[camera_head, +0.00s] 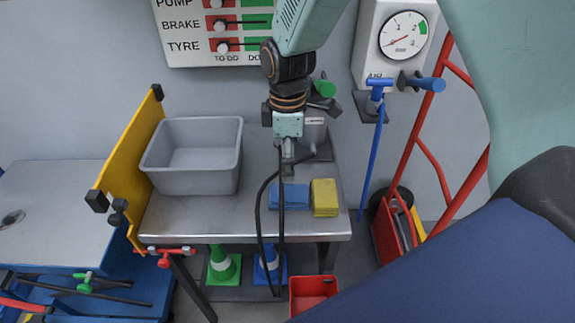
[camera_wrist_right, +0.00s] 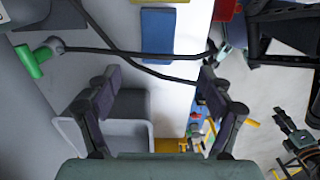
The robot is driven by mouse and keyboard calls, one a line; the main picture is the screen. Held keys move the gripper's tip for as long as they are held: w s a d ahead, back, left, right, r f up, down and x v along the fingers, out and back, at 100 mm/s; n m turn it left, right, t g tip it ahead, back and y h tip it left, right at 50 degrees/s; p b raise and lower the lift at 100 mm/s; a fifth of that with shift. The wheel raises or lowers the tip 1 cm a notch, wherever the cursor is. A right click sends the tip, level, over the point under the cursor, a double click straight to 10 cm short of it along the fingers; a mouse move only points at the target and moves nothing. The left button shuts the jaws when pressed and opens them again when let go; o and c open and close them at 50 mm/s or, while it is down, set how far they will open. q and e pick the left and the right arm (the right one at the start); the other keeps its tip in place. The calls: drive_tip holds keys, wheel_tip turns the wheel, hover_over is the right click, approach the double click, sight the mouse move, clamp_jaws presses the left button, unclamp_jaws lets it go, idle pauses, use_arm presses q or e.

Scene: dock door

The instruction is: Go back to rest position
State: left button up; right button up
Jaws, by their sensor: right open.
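My right gripper (camera_head: 289,128) hangs from an arm coming down from the top of the head view, above the metal table (camera_head: 190,222). In the right wrist view its two fingers (camera_wrist_right: 160,95) stand wide apart with nothing between them. The grey bin (camera_head: 192,180) stands on the table to its left; it also shows beyond the fingers in the wrist view (camera_wrist_right: 122,130). A blue block (camera_head: 291,197) and a yellow block (camera_head: 324,197) lie to the right of the bin. The gripper's tips are partly hidden in the head view. I cannot make out my left gripper in either view.
A black hose (camera_head: 259,225) hangs over the table's front edge near my right gripper. A gauge box (camera_head: 402,40) and red hand truck (camera_head: 418,140) stand right. A yellow panel (camera_head: 130,165) borders the bin. Cones (camera_head: 222,265) and a red bin (camera_head: 313,288) sit low.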

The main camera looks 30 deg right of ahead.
sight(288, 193)
drive_tip(key=shift+d, duration=0.1)
wheel_tip(288, 193, down, 12)
drive_tip(key=shift+b, duration=0.85)
drive_tip(key=shift+r+p, duration=0.4)
drive_tip(key=shift+p, duration=0.05)
drive_tip(key=shift+r+p, duration=0.85)
drive_tip(key=shift+r, duration=0.05)
drive_tip(key=shift+f, duration=0.15)
